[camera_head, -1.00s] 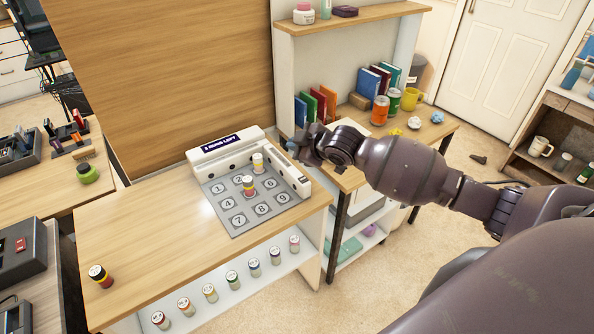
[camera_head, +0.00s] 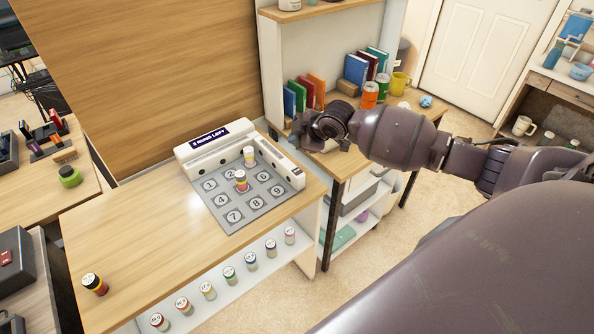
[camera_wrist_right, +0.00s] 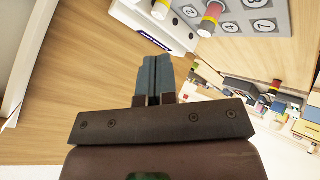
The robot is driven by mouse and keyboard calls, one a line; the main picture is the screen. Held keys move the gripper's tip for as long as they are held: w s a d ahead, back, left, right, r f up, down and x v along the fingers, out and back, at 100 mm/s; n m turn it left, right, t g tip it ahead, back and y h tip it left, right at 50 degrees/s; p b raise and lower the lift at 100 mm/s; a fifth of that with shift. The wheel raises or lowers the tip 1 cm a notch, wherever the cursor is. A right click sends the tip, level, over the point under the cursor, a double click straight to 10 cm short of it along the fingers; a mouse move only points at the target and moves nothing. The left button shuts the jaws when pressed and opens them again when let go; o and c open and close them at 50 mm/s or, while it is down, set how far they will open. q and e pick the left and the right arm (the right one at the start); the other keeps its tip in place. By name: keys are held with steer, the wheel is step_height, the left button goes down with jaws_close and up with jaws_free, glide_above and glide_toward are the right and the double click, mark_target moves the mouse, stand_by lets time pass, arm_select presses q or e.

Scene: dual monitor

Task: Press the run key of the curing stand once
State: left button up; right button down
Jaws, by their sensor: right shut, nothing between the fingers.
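The curing stand (camera_head: 188,160) is a white L-shaped frame on the wooden table, with a dark sign on its back bar and a grey pad (camera_head: 233,214) of numbered spots. Two small jars stand on the pad: one with red and yellow bands (camera_head: 241,181) at the middle and a pale one (camera_head: 249,157) at the back. I cannot make out the run key for certain. My right gripper (camera_head: 297,138) is beyond the stand's right back corner, apart from it. In the right wrist view its fingers (camera_wrist_right: 153,75) are shut and empty, with the stand (camera_wrist_right: 150,28) above them. My left gripper is out of view.
A wooden panel (camera_head: 150,70) rises behind the table. A shelf with books (camera_head: 305,92), cans (camera_head: 370,95) and a yellow mug (camera_head: 400,83) stands behind my right arm. Another jar (camera_head: 95,284) stands at the table's front left. Several jars line the lower shelf.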

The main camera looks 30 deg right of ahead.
steer(key=b, duration=0.5)
glide_above(297, 172)
step_height(297, 172, down, 6)
steer(key=shift+f, duration=0.15)
step_height(297, 172, down, 2)
steer(key=shift+w, duration=0.1)
steer(key=shift+f, duration=0.2)
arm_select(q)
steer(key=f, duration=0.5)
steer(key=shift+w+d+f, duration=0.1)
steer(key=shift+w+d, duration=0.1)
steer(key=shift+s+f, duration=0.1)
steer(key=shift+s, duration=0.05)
arm_select(e)
steer(key=shift+f, duration=0.15)
stand_by(0.7)
arm_select(q)
steer(key=shift+b, duration=0.3)
arm_select(e)
steer(key=shift+f, duration=0.25)
